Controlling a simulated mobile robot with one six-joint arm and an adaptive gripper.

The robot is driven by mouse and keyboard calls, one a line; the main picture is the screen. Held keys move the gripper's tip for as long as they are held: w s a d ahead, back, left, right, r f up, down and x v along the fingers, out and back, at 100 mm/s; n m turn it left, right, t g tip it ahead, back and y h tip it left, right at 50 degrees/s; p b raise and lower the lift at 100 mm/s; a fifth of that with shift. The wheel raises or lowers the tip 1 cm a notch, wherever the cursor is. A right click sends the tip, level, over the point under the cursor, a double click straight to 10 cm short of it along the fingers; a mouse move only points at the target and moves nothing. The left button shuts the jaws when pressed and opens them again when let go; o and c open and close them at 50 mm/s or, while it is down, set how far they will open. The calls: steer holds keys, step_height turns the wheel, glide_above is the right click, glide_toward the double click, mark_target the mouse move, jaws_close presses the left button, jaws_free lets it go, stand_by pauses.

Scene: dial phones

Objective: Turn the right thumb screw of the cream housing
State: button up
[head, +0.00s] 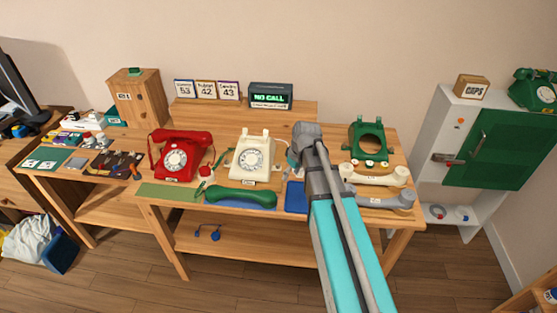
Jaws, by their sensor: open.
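The cream housing (252,160) is a dial telephone body standing upright on the middle table, with no handset on its cradle and a dark-ringed dial on its front. Its thumb screws are too small to make out. My arm reaches in from the bottom right, and its grey wrist end is just right of the housing, with a narrow gap visible between them. My gripper's fingers cannot be made out and seem hidden behind the wrist, so I cannot tell whether they touch the housing.
A red telephone (178,158) stands left of the housing. A green handset (240,198) lies in front. A green housing (369,140), a cream handset (376,175) and a grey handset (386,200) are right of my arm. A NO CALL display (270,97) stands behind.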

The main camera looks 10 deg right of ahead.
mark_target(279, 164)
steer(key=w+d+r+n+p, duration=0.1)
steer(key=w+r+n, duration=0.1)
steer(key=w, duration=0.3)
steer(key=w+d+r+n+t+y+p, duration=0.1)
steer(key=w+d+r+n, duration=0.1)
steer(key=w, duration=0.4)
steer(key=shift+w+r+n+y, duration=0.15)
steer(key=shift+w+n+y, duration=0.15)
steer(key=shift+n, duration=0.1)
steer(key=b+x, duration=1.2)
steer(key=x, duration=0.1)
steer(key=shift+f, duration=0.35)
steer(key=shift+a, duration=0.1)
steer(key=shift+w, duration=0.1)
jaws_close()
